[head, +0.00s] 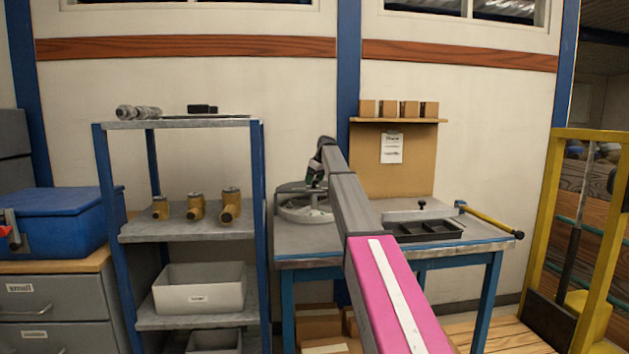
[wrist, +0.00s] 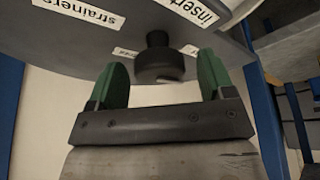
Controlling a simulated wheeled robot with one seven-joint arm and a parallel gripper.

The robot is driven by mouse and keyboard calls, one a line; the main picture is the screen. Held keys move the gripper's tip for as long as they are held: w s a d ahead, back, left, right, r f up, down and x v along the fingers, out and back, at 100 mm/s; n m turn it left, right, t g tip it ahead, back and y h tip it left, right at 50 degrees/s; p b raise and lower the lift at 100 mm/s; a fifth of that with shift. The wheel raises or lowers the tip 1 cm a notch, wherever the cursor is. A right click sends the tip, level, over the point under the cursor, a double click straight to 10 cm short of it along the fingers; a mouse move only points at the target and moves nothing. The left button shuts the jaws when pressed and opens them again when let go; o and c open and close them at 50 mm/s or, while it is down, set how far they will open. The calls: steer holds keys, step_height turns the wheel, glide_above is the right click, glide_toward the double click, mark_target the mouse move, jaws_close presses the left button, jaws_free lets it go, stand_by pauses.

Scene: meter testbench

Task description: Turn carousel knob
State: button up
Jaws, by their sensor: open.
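The carousel (head: 305,205) is a round grey turntable on the bench, partly hidden behind my arm in the head view. In the wrist view its grey disc (wrist: 90,22) fills the top, with labels reading "strainers" and "inser…". The dark knob (wrist: 158,60) stands out from the disc, between the two green fingers of my gripper (wrist: 161,78). My gripper is open, with a gap showing on both sides of the knob. In the head view my gripper (head: 315,175) is small and reaches the carousel from above.
The bench (head: 350,238) also holds a black divided tray (head: 425,230) and a yellow-handled tool (head: 490,222) to the right. A blue-framed shelf (head: 185,230) with brass fittings (head: 195,206) stands close on the left. A backboard (head: 392,170) rises behind.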

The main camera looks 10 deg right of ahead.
steer(key=shift+c, duration=0.2)
steer(key=c, duration=0.9)
steer(key=shift+o, duration=0.2)
